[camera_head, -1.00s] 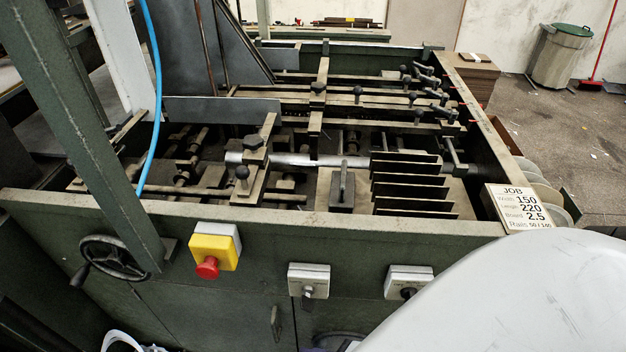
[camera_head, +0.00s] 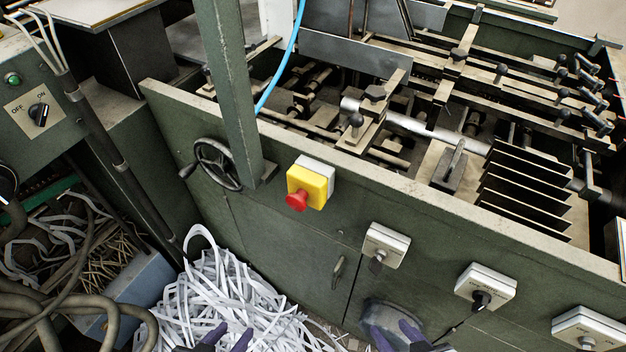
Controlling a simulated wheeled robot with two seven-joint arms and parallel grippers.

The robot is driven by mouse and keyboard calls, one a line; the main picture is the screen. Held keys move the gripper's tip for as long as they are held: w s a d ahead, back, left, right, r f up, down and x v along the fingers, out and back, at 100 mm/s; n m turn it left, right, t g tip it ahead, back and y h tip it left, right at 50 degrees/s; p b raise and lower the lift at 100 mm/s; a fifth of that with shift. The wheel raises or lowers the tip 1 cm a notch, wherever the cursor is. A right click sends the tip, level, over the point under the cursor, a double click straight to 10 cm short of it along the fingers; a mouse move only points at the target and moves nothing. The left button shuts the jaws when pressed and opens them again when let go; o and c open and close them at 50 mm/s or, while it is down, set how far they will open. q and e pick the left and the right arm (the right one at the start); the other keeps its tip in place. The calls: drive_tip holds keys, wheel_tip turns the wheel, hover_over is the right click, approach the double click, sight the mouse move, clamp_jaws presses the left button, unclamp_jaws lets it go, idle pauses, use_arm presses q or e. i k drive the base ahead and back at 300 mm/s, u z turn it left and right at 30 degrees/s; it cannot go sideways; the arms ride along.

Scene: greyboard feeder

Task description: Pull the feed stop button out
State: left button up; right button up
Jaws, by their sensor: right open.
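The feed stop button (camera_head: 297,201) is a red mushroom head on a yellow box with a grey back (camera_head: 317,177), fixed to the green front panel of the machine. It is seen from above, so I cannot tell whether it is pressed in or out. My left gripper (camera_head: 228,338) shows only its dark purple fingertips at the bottom edge, apart and empty, below the button. My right gripper (camera_head: 396,335) shows at the bottom edge further right, open and empty. Neither gripper touches the button.
A handwheel (camera_head: 217,165) and a green post (camera_head: 230,90) stand left of the button. Grey switch boxes (camera_head: 385,246) (camera_head: 485,287) sit to its right. A heap of white paper strips (camera_head: 225,290) lies below. A control panel (camera_head: 38,115) is at the left.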

sight(296, 201)
drive_tip(key=z, duration=2.3)
drive_tip(key=k, duration=1.35)
drive_tip(key=u, duration=2.35)
